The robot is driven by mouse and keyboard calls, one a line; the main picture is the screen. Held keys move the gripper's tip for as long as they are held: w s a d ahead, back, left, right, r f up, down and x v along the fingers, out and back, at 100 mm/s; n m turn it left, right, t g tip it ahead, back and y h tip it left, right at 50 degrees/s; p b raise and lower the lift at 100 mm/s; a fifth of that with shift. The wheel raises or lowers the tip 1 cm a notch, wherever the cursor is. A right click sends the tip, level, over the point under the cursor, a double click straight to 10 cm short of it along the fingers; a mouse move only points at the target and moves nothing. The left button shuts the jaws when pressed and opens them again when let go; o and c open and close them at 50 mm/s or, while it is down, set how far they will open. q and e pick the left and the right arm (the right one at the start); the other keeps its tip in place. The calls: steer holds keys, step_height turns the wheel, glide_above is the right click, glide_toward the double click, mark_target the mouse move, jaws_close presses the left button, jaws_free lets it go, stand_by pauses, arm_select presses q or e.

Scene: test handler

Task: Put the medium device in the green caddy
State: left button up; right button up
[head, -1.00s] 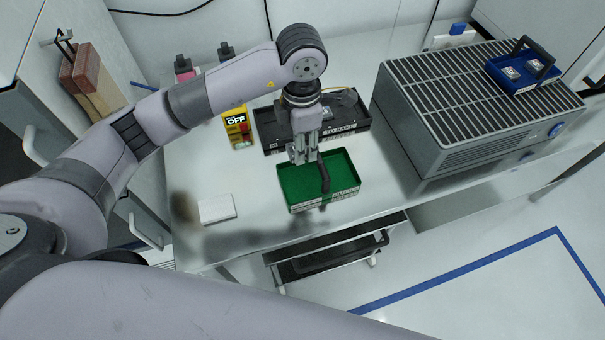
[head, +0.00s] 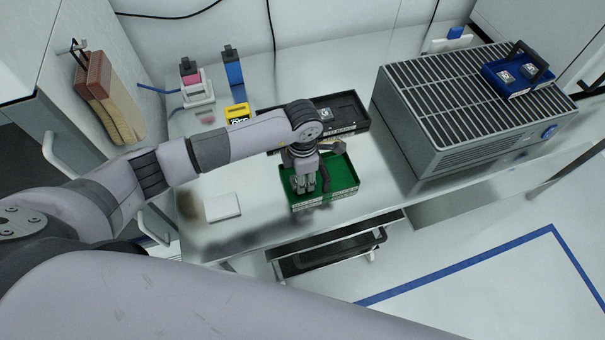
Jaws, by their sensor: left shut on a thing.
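The green caddy (head: 346,178) sits on the metal bench near its front edge, with a dark handle across its middle. My left gripper (head: 304,190) points down into the left half of the caddy, left of the handle. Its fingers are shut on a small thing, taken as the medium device. The device itself is too small and too covered by the fingers to make out, and I cannot tell whether it touches the caddy floor. My right gripper is not in view.
A black tray (head: 350,107) lies behind the caddy, partly hidden by my arm. A grey vented oven (head: 420,125) stands to the right with a blue caddy (head: 501,84) on top. A yellow box (head: 237,112) and a white pad (head: 222,207) are to the left.

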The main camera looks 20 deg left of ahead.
arm_select(q)
steer(key=shift+f, duration=0.15)
steer(key=o, duration=1.1)
steer(key=shift+o, duration=0.2)
steer(key=shift+r, duration=0.35)
step_height(320, 180, up, 12)
steer(key=b, duration=0.4)
